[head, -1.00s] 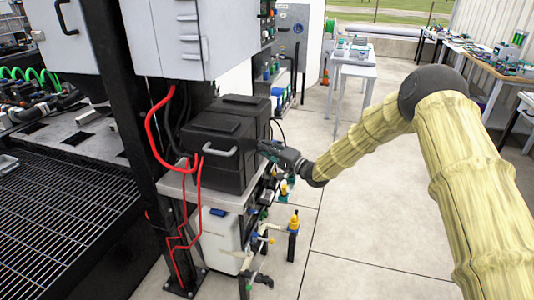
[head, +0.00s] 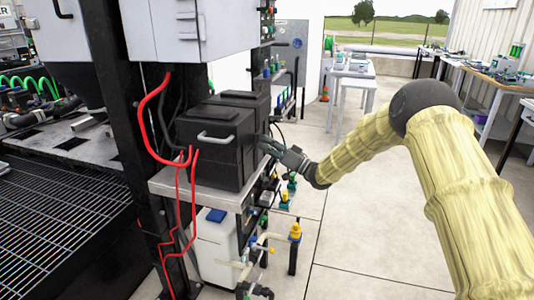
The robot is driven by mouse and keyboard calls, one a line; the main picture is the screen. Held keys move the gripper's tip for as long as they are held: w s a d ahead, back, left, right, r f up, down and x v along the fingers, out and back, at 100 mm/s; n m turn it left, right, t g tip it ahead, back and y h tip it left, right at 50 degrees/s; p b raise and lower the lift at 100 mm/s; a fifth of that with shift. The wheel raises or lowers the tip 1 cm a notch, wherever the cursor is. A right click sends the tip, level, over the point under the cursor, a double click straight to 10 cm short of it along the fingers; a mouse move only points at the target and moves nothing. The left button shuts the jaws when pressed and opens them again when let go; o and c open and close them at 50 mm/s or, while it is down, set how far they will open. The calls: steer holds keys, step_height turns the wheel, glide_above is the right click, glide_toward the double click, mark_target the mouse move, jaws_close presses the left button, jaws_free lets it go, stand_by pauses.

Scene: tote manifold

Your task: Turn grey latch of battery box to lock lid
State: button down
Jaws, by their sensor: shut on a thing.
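The black battery box (head: 215,152) stands on a grey metal shelf, with its black lid (head: 214,113) on top and a light grey handle (head: 217,139) on its front face. A second black box (head: 243,101) stands right behind it. My gripper (head: 264,143) is at the right side of the battery box, with its fingers at the box wall just below the lid. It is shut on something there. The grey latch cannot be made out; the fingers and the box side hide that spot.
Red cables (head: 150,125) hang at the left of the box, beside a black post (head: 118,90). A grey cabinet (head: 186,35) hangs above. Below the shelf (head: 165,184) are a white container (head: 215,245) and pipes with valves.

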steer(key=n+g+y+b, duration=0.1)
steer(key=n+b, duration=0.1)
steer(key=n, duration=0.1)
steer(key=n+g+y+b, duration=0.1)
steer(key=n+g+b, duration=0.1)
steer(key=n, duration=0.2)
steer(key=shift+w, duration=0.2)
steer(key=shift+r+n, duration=0.1)
steer(key=shift+n, duration=0.3)
steer(key=c, duration=1.5)
jaws_free()
steer(key=shift+a, duration=0.1)
steer(key=shift+o, duration=0.2)
steer(key=v, duration=1.2)
steer(key=shift+w, duration=0.15)
